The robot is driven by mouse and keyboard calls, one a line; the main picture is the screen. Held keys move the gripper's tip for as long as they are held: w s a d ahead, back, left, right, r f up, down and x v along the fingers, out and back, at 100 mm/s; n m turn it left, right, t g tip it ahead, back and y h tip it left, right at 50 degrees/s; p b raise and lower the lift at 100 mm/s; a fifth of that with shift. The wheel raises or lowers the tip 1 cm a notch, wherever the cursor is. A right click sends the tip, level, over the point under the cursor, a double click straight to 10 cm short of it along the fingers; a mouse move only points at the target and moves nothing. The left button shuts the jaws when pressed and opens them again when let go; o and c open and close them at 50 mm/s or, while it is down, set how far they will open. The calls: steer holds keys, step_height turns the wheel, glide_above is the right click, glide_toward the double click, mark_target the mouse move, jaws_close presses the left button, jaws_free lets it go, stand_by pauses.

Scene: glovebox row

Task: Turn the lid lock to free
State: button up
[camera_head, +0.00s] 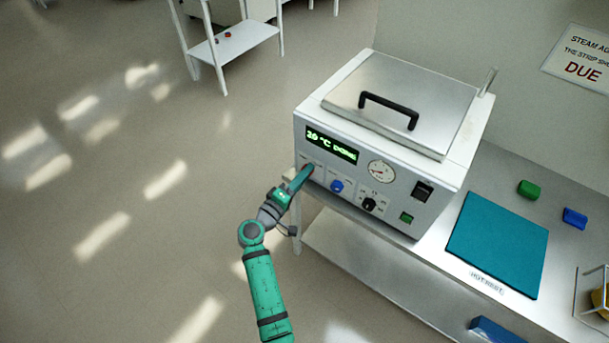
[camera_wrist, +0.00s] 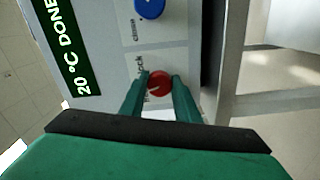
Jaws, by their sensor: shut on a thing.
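The lid lock is a red knob (camera_wrist: 159,83) on the front panel of a white machine (camera_head: 440,208), left of a blue knob (camera_head: 337,186). Part of the word "lock" shows beside it in the wrist view. My gripper (camera_wrist: 160,88) is shut on the red knob, one green finger on each side. In the head view my gripper (camera_head: 304,172) reaches the lower left of the panel and mostly covers the red knob. The machine's steel lid (camera_head: 440,95) with a black handle is down. The green display (camera_head: 331,145) reads "20 °C DONE".
A gauge (camera_head: 382,171), a black knob (camera_head: 369,204) and a black switch (camera_head: 422,191) are on the same panel. A teal mat (camera_head: 498,243), a green block (camera_head: 528,190) and a blue block (camera_head: 574,218) lie on the bench to the right. The floor at left is clear.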

steer(key=n, duration=0.5)
steer(key=shift+n, duration=0.4)
steer(key=shift+a, duration=0.1)
stand_by(0.3)
steer(key=o, duration=1.1)
steer(key=shift+r, duration=0.1)
steer(key=shift+c, duration=0.2)
steer(key=v, duration=1)
steer(key=shift+s+a, duration=0.15)
steer(key=shift+s, duration=0.2)
